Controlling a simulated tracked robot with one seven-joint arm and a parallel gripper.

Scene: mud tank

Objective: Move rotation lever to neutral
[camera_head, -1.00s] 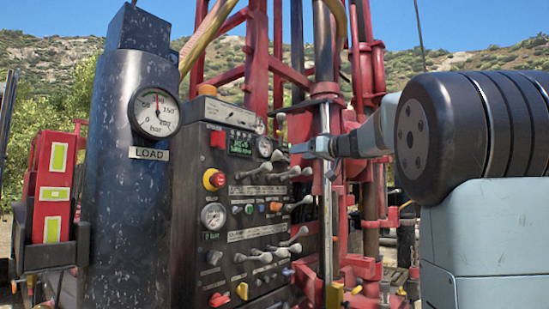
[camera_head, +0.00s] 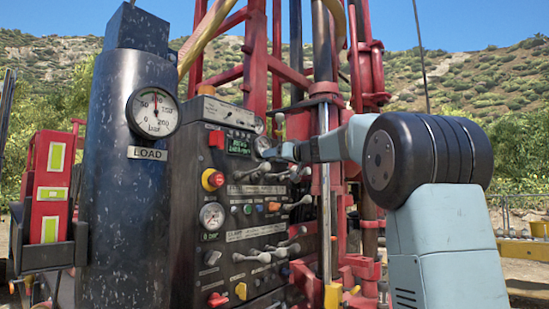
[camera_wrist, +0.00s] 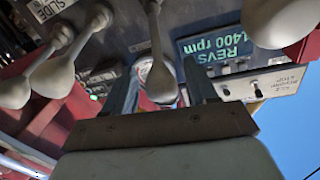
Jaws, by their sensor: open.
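The control panel (camera_head: 215,165) of the rig carries grey levers with rounded knobs. An upper row of levers (camera_head: 262,172) shows just below the left end of my gripper (camera_head: 278,151) in the head view. In the wrist view my gripper (camera_wrist: 161,88) is open, and one grey lever (camera_wrist: 158,76) shows between its two fingers. I cannot tell whether the fingers touch this lever. No readable label confirms which lever is the rotation lever.
More lever knobs (camera_wrist: 55,76) lie close on the left in the wrist view, and another (camera_wrist: 282,20) at the upper right. The REVS display (camera_wrist: 215,45) reads 1400 rpm. A dark cylinder with a LOAD gauge (camera_head: 153,112) stands left of the panel.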

